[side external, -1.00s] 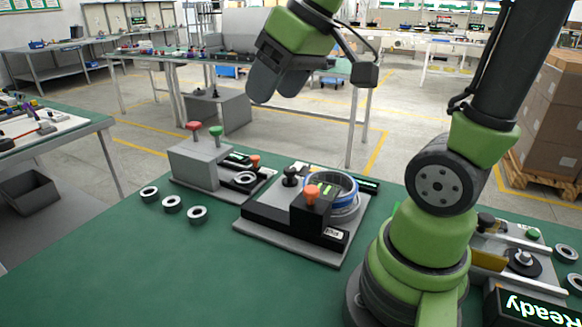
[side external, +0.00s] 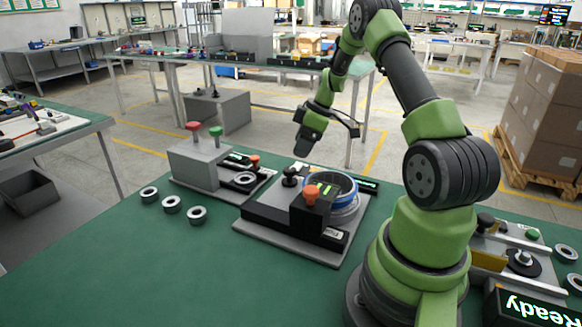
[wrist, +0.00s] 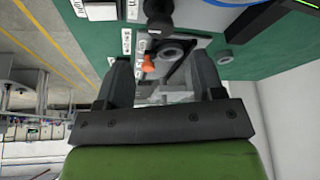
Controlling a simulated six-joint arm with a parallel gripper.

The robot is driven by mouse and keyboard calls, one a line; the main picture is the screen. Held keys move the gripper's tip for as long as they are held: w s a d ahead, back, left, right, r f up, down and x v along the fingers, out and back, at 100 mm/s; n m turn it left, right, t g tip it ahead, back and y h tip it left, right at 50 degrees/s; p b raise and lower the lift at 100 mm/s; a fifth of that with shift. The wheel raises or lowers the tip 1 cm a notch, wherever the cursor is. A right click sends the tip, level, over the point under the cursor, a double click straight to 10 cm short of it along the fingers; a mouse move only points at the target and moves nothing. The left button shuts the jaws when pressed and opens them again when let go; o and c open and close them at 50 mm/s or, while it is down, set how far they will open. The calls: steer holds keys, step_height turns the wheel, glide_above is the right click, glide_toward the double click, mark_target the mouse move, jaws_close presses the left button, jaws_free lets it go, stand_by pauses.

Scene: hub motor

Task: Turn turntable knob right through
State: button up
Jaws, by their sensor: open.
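The middle station (side external: 252,236) has a grey base, a blue-and-silver ring (side external: 345,188), an orange knob (side external: 311,193) and a black knob (side external: 290,176) at its back left. I cannot tell for certain which knob is the turntable knob. My gripper (side external: 304,148) hangs above and behind the black knob, apart from it. In the wrist view my gripper (wrist: 162,78) has its two fingers spread with nothing held between them. A black knob (wrist: 158,16) shows at the top there, beyond the fingertips, with small white labels beside it.
The left station (side external: 196,165) carries a red button, a green button and an orange knob (side external: 255,161). Three dark rings (side external: 171,204) lie on the green table in front of it. A "Ready" display (side external: 530,308) stands at the front right. The front left table is clear.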

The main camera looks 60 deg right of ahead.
mark_target(290, 169)
steer(key=x, duration=0.7)
steer(key=shift+w+f, duration=0.1)
steer(key=shift+f, duration=0.2)
steer(key=c, duration=0.9)
